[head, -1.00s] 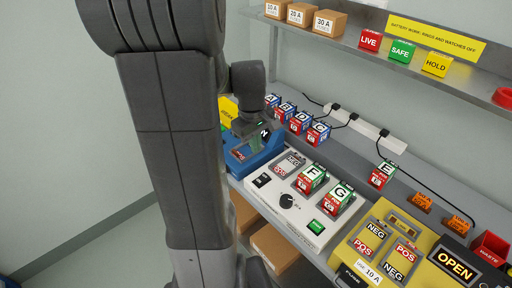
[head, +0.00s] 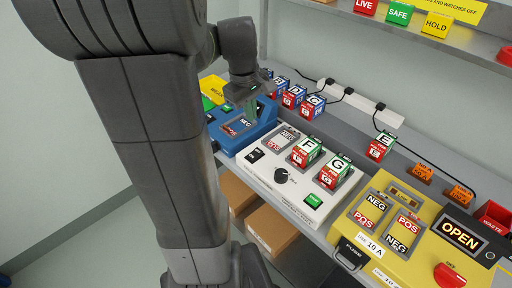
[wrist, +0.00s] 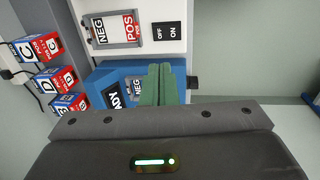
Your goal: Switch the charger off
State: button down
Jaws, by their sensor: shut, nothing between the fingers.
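The charger is a white box (head: 287,197) with a knob (head: 281,175), a green display (head: 313,200) and a small black switch (head: 255,155) near its left end. In the wrist view the switch (wrist: 167,33) carries the words OFF and ON; which side is pressed I cannot tell. Battery blocks F (head: 306,152) and G (head: 334,172) sit on the charger. My gripper (head: 251,108) has green fingers, shut and empty, over the blue unit beside the charger. The fingers (wrist: 160,85) also show in the wrist view, apart from the switch.
The blue unit (head: 228,145) adjoins the charger's left end. A yellow unit (head: 350,218) with an OPEN sign stands to its right. Several lettered blocks stand behind, with block E (head: 380,146) apart. A power strip (head: 367,105) with cables runs along the back. Cardboard boxes (head: 268,230) lie below.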

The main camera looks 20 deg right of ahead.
aim_at(257, 151)
jog(key=f, duration=0.4)
jog(key=d+f, duration=0.1)
jog(key=f, duration=0.9)
jog(key=shift+w+d, duration=0.4)
jog(key=shift+r, duration=0.1)
